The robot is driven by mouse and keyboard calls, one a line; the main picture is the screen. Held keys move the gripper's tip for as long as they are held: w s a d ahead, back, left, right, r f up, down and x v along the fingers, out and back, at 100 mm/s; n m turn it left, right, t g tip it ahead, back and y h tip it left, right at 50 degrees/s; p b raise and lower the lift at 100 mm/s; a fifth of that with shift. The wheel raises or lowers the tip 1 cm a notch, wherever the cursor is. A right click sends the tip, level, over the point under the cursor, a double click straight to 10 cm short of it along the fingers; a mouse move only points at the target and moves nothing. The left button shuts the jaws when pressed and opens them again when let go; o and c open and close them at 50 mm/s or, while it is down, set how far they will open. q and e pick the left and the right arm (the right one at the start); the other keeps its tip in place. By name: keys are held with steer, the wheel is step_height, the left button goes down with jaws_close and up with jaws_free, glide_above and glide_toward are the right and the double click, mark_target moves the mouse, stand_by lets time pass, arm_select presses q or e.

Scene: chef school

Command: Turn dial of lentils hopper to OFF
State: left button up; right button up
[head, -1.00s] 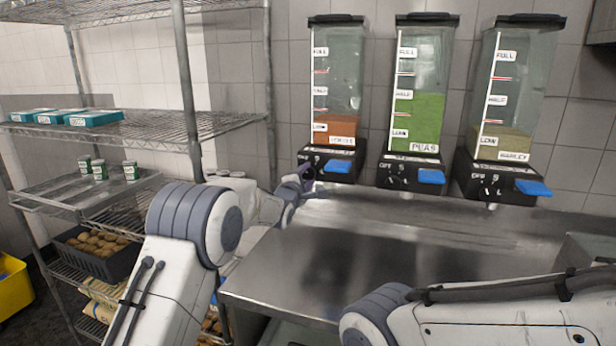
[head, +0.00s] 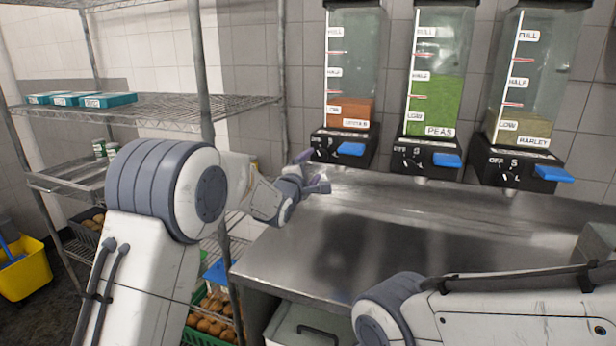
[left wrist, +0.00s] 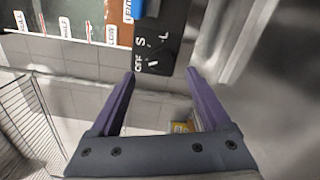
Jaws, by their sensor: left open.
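The lentils hopper (head: 349,112) is the left one of three on the wall, with a low orange-brown fill. Its black base (head: 365,150) carries a blue lever (head: 351,149) and a small black dial (head: 325,144). In the left wrist view the dial (left wrist: 157,57) shows beside the OFF, S and L marks; which mark it points at is too small to tell. My left gripper (head: 314,172) is open and empty, just below and left of the base. In the left wrist view its purple fingertips (left wrist: 161,74) stand either side of the dial's line, apart from it. My right gripper is out of view.
The peas hopper (head: 437,105) and barley hopper (head: 528,100) stand to the right, with their own dials and blue levers. A steel counter (head: 400,210) lies below, its top mostly clear. A wire shelf rack (head: 180,115) stands on the left.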

arm_select(q)
steer(key=v, duration=0.3)
steer(key=shift+s+a, duration=0.1)
steer(key=shift+s, duration=0.05)
steer(key=s+d+f+m+g+y+p, duration=0.1)
steer(key=s+d+f+m+g, duration=0.2)
steer(key=s, duration=0.5)
steer(key=s+f+m+g+p, duration=0.1)
steer(key=s+f+m+g, duration=0.1)
steer(key=s+m+g, duration=0.35)
steer(key=s+d+f+m+g+y+p, duration=0.15)
steer(key=s+m, duration=0.35)
steer(key=s, duration=0.5)
steer(key=s+a+f+m+g, duration=0.1)
steer(key=s+a+m+g, duration=0.1)
steer(key=s, duration=0.6)
steer(key=s+a+f+m+g+y, duration=0.1)
steer(key=s+f+m+g, duration=0.1)
steer(key=s+m, duration=0.3)
steer(key=s+a+f+m+g+y+p, duration=0.1)
steer(key=s+a+m+g, duration=0.1)
steer(key=s, duration=1)
steer(key=shift+a+f+m+g, duration=0.4)
steer(key=shift+m+g, duration=0.2)
steer(key=shift+m, duration=0.65)
